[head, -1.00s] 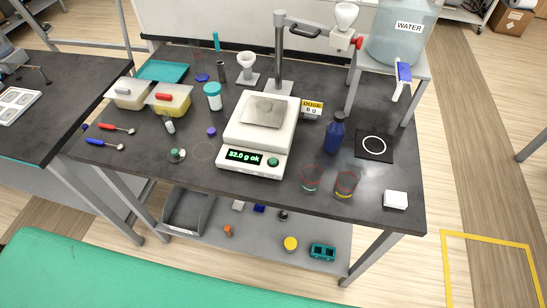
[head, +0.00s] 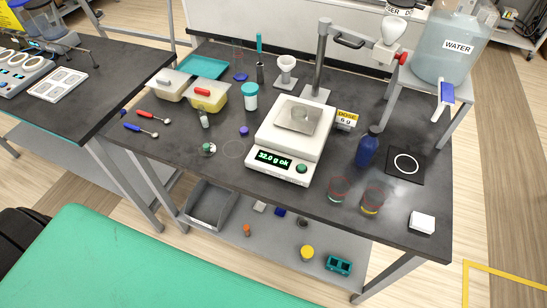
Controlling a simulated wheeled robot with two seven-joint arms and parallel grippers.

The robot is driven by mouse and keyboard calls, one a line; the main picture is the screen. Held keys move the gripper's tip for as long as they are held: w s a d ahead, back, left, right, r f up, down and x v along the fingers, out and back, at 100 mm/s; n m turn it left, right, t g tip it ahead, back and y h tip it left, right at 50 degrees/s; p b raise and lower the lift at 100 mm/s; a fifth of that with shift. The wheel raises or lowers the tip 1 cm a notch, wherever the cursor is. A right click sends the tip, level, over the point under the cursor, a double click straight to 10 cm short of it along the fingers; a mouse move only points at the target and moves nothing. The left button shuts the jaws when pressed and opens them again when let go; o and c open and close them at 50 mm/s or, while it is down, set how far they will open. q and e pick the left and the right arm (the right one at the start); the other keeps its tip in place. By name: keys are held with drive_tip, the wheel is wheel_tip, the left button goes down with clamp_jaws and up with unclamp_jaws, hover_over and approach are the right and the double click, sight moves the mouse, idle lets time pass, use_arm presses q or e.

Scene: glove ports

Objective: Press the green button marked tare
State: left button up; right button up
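A white balance (head: 291,139) stands on the dark bench, with a square metal pan (head: 298,118) on top. Its front display (head: 274,160) shows green characters that read about "32.0 g ok". A round green button (head: 302,168) sits on the front panel to the right of the display. Any marking on the button is too small to read. Neither of my grippers is in the head view.
A blue bottle (head: 368,148), two glass beakers and a white block (head: 422,222) stand right of the balance. A "DOSE 6 g" sign (head: 346,119) and a metal stand (head: 319,62) are behind it. The bench in front of the button is clear.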

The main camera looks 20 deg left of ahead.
use_arm(q)
drive_tip(key=shift+c, duration=0.4)
clamp_jaws()
drive_tip(key=shift+a, duration=0.1)
idle(1.2)
